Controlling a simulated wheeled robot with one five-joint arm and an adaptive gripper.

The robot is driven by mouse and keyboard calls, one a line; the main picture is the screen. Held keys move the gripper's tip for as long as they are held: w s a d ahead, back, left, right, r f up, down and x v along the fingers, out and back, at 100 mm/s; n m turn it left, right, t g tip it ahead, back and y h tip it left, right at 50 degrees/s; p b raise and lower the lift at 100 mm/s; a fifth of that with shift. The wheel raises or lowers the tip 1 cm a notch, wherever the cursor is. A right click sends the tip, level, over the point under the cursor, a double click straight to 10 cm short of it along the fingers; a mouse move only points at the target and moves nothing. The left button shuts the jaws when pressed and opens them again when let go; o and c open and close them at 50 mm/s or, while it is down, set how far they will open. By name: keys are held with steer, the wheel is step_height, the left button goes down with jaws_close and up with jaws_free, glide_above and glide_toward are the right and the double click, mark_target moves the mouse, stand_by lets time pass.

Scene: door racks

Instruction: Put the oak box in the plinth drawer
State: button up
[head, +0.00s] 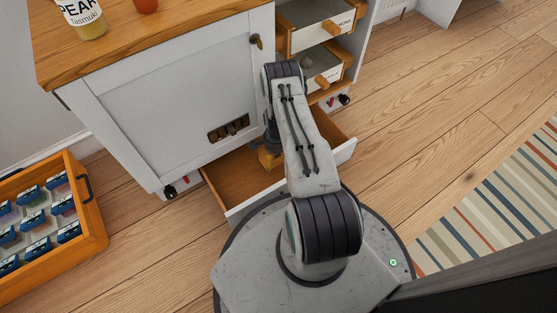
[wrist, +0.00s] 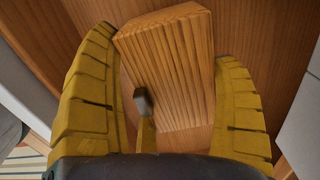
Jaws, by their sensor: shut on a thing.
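The oak box (wrist: 175,62) is a ribbed wooden block between the two yellow fingers of my gripper (wrist: 172,105) in the wrist view. My gripper is shut on it and holds it tilted. The plinth drawer (head: 235,183) is pulled out at the foot of the white cabinet in the head view. My gripper (head: 268,158) reaches down into the drawer there, and my arm hides much of it. Brown wood, apparently the drawer floor, lies behind the box in the wrist view. I cannot tell whether the box touches it.
The white cabinet (head: 165,110) with an oak top stands behind the drawer. Two small drawers (head: 318,65) are open at its right. A striped rug (head: 490,215) lies right; the wooden floor between is clear.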

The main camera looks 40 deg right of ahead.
mark_target(279, 160)
steer(key=shift+d+f, duration=0.1)
steer(key=shift+d, duration=0.65)
step_height(279, 160, down, 3)
steer(key=b, duration=0.2)
steer(key=shift+a+f+b, duration=0.1)
steer(key=shift+f+b, duration=0.1)
steer(key=shift+b, duration=0.1)
steer(key=shift+r, duration=0.1)
steer(key=o, duration=1.1)
steer(key=shift+c, duration=0.2)
step_height(279, 160, up, 12)
steer(key=p, duration=0.5)
